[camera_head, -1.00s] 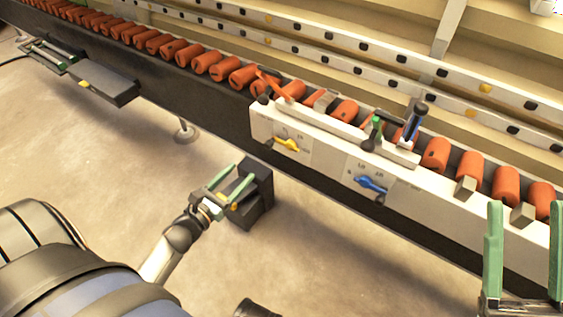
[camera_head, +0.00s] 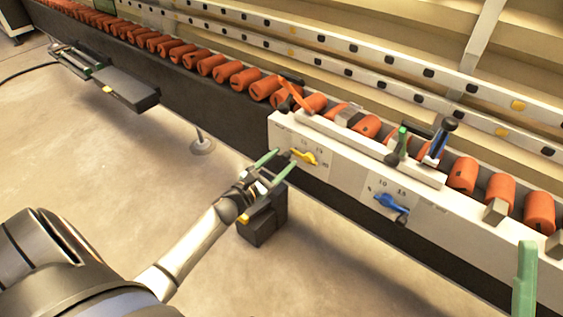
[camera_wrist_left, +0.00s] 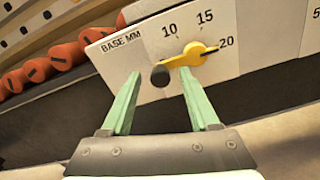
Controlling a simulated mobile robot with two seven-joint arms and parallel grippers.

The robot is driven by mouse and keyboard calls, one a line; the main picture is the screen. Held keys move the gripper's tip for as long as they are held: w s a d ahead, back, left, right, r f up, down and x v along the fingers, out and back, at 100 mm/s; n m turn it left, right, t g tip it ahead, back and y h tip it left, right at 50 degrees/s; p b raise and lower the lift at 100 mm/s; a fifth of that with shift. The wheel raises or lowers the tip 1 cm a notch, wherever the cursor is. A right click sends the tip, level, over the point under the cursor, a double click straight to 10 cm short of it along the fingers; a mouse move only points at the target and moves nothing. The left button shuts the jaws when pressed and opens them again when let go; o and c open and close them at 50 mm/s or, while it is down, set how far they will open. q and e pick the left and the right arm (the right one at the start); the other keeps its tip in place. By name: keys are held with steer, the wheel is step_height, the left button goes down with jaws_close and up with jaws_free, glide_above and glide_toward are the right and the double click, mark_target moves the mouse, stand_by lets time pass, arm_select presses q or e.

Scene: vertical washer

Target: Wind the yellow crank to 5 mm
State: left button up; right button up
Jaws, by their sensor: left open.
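The yellow crank (camera_head: 304,157) is on the left part of the white panel's front face. In the left wrist view the crank (camera_wrist_left: 192,58) has a black knob (camera_wrist_left: 160,76) at its lower left end. The 5 mark of this dial is not visible. My left gripper (camera_head: 285,159) is open in front of the crank. In the left wrist view its green fingertips lie either side of the knob; I cannot tell whether they touch it. One finger of my right gripper (camera_head: 525,278) shows at lower right.
A blue crank (camera_head: 391,203) with its own scale is further right on the panel (camera_head: 345,180). Levers with green and blue handles stand above it. Several orange rollers (camera_head: 462,174) line the conveyor. A dark box (camera_head: 262,222) sits below my left gripper. Floor is open in front.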

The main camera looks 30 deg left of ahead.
arm_select(q)
steer(key=shift+w, duration=0.25)
jaws_close()
stand_by(0.4)
